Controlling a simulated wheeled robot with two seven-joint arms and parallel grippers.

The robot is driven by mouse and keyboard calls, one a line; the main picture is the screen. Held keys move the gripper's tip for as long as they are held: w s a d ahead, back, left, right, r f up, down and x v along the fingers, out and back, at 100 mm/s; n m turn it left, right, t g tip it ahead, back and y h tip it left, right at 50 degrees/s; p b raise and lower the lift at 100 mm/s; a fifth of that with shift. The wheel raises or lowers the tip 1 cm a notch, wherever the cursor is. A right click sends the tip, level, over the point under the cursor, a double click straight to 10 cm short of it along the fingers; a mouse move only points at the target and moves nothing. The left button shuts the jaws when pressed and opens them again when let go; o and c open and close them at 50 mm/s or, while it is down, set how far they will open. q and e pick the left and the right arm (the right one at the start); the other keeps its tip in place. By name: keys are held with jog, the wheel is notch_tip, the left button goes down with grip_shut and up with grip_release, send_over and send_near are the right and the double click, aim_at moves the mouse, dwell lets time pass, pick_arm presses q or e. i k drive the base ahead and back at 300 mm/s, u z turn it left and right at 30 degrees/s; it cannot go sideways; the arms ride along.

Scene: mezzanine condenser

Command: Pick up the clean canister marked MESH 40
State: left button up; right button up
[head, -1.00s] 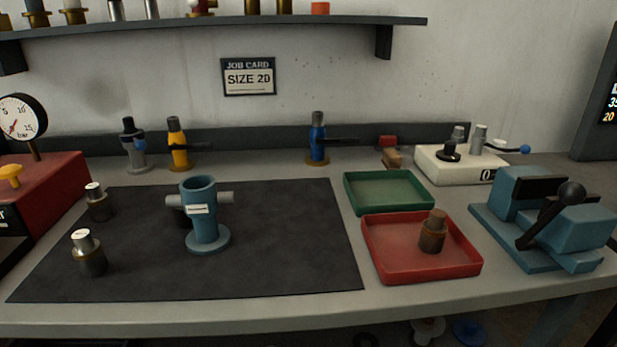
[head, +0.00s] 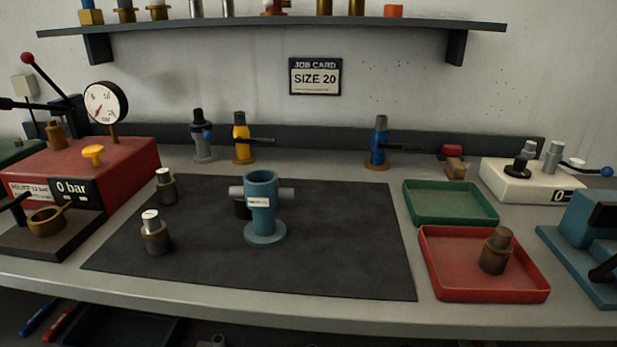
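Two small canisters with silvery tops and dark brown lower bodies stand upright on the left part of the black mat, one farther back (head: 167,188) and one nearer the front (head: 155,236). A darker, brownish canister (head: 495,252) stands in the red tray (head: 450,289) at the right. Neither of my grippers is in the head view.
The black mat (head: 330,265) has free room right of the teal fitting. A green tray (head: 450,216) lies empty behind the red one. A red pressure unit (head: 130,165) reading 0 bar stands at left, a teal clamp (head: 585,240) at right. A job card (head: 315,77) reads SIZE 20.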

aim_at(154, 231)
jog(key=u, duration=0.25)
jog(key=k, duration=0.7)
jog(key=u, duration=3)
jog(key=i, duration=0.25)
jog(key=z, duration=1.45)
jog(key=i, duration=1.05)
jog(key=z, duration=1.2)
jog(key=i, duration=0.75)
jog(key=z, duration=0.85)
jog(key=k, duration=0.5)
jog(key=u, duration=0.05)
